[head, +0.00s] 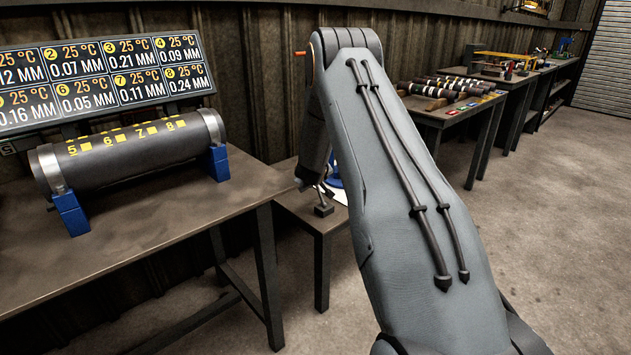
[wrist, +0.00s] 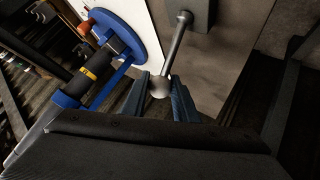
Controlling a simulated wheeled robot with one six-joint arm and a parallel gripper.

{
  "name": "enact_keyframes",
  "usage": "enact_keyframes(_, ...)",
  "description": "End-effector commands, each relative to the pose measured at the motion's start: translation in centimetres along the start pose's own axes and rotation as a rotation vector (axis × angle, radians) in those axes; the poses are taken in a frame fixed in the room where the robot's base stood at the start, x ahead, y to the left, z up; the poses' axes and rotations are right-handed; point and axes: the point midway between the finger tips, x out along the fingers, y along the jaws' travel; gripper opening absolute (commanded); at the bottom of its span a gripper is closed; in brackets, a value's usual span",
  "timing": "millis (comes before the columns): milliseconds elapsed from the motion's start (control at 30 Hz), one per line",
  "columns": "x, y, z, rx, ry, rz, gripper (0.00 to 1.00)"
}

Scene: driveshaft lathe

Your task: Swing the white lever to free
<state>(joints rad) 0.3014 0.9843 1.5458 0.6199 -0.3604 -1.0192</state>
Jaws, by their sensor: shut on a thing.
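The lever (wrist: 175,50) shows in the wrist view as a pale grey rod. It runs from a grey block (wrist: 199,12) at the top down to a pale ball knob (wrist: 160,87). My gripper (wrist: 161,98) has one ribbed finger on each side of the knob and is shut on it. The rod leans, with its knob end lower and to the left. In the head view my arm hides most of the gripper, and the lever there is too small to make out clearly.
A blue round stand (wrist: 128,30) with a dark yellow-marked cylinder (wrist: 97,65) is close left of the lever. In the head view a workbench (head: 150,245) bears a large shaft (head: 130,150) and readout panel (head: 105,75). Open floor (head: 560,220) lies at the right.

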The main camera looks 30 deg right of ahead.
Motion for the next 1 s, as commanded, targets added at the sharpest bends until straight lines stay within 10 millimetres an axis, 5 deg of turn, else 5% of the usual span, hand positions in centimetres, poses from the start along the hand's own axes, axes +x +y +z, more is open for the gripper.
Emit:
enact_keyframes(667, 0.52, -0.78, 0.13, -0.002, -0.004, -0.006, 0.00)
enact_keyframes(700, 0.51, -0.79, 0.13, -0.002, -0.004, -0.006, 0.27)
enact_keyframes(800, 0.51, -0.72, 0.13, -0.002, -0.003, -0.005, 0.44)
enact_keyframes(1000, 0.52, -0.42, 0.10, 0.000, -0.003, -0.002, 0.44)
